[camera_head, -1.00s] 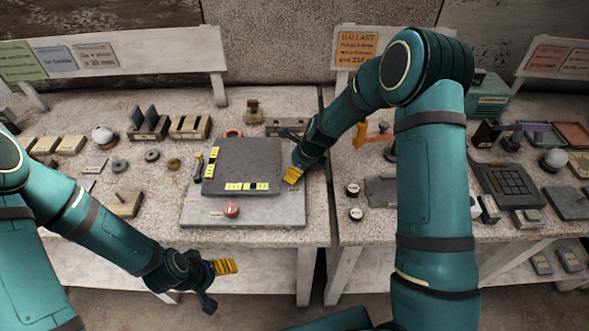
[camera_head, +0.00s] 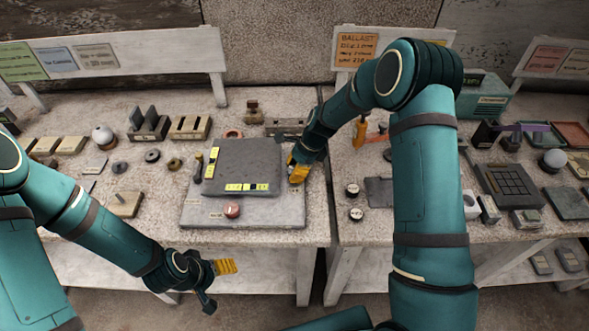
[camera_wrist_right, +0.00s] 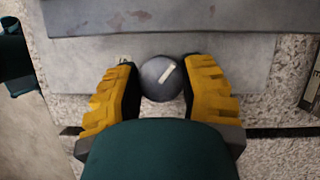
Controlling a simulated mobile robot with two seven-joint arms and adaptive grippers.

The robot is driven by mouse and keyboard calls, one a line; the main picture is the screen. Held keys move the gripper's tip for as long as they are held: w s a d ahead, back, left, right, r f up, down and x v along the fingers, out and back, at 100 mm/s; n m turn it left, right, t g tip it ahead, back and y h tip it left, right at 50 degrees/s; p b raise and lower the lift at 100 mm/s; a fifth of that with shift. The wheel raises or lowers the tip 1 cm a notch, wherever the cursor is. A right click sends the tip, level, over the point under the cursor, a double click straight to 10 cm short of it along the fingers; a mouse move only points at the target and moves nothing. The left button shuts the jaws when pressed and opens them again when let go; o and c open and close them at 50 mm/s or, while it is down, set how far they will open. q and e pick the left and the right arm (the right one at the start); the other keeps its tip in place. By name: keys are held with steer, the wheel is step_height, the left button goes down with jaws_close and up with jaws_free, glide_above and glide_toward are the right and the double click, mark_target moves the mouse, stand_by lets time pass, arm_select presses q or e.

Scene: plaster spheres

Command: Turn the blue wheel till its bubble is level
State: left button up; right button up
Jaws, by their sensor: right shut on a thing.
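A grey plate (camera_head: 243,168) on a base board (camera_head: 245,215) carries two yellow level strips, one along its left edge (camera_head: 211,164) and one along its front edge (camera_head: 247,187). Their dark marks are too small to read well. My right gripper (camera_head: 297,172) is at the plate's right side. In the right wrist view, its yellow fingers (camera_wrist_right: 160,92) are shut on a round blue-grey wheel (camera_wrist_right: 161,79) with a white line slanting up to the right. The gripper hides the wheel in the head view. My left gripper (camera_head: 218,283) is open and empty in front of the table.
A red knob (camera_head: 232,210) stands on the board's front part. A dark-handled piece (camera_head: 198,167) is at the plate's left. Two small round weights (camera_head: 354,200) lie right of the board, beyond a gap between tables. An orange-handled tool (camera_head: 361,131) stands behind them.

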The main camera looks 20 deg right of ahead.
steer(key=shift+f+n+g, duration=0.1)
steer(key=shift+n+g, duration=0.6)
steer(key=shift+n, duration=1)
steer(key=shift+a, duration=0.1)
steer(key=o, duration=1.2)
steer(key=v, duration=1.2)
